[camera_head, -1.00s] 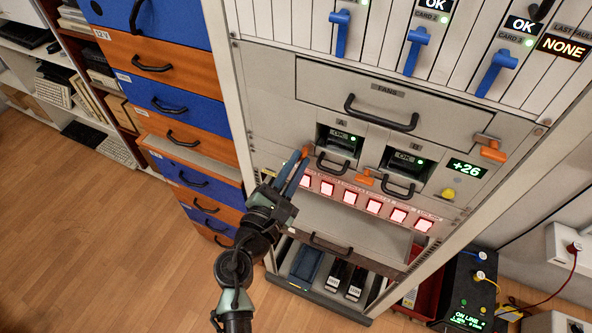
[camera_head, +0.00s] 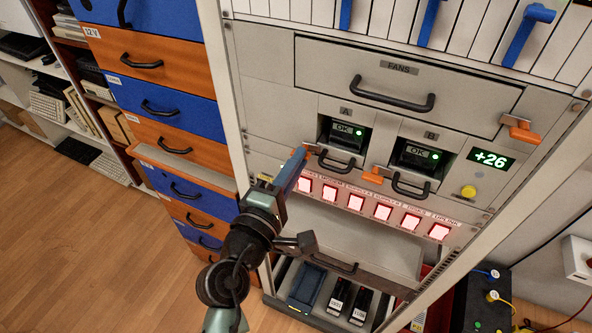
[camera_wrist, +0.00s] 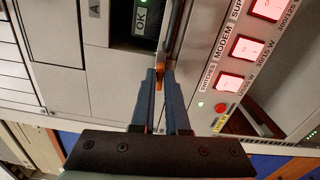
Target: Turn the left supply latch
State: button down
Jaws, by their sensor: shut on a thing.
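My gripper (camera_head: 301,158) reaches up to the rack front at the lower left of supply A (camera_head: 343,135). Its blue fingers are shut on the orange left supply latch. In the wrist view, the fingers (camera_wrist: 160,85) close around the orange latch (camera_wrist: 158,82), and only a thin strip of it shows between them. In the head view, the fingers overlap and hide most of the latch. Supply A shows a green OK and has a black handle (camera_head: 337,164) below it. The right supply latch (camera_head: 372,175), also orange, sits left of supply B (camera_head: 418,156).
A row of lit red switches (camera_head: 383,213) runs just below the supplies. The fans drawer (camera_head: 440,85) with a black handle is above. An orange latch (camera_head: 521,131) and a yellow knob (camera_head: 468,192) are at the right. Blue and orange drawers (camera_head: 165,105) stand left of the rack.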

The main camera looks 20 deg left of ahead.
jog(key=shift+m+b, duration=0.35)
jog(key=shift+m, duration=0.25)
jog(key=shift+r, duration=0.15)
jog(key=c, duration=1)
grip_release()
jog(key=shift+w, duration=0.1)
jog(key=shift+o, duration=0.2)
jog(key=s+b, duration=0.3)
jog(key=s, duration=1)
jog(key=shift+a+b, duration=0.2)
jog(key=shift+b, duration=0.15)
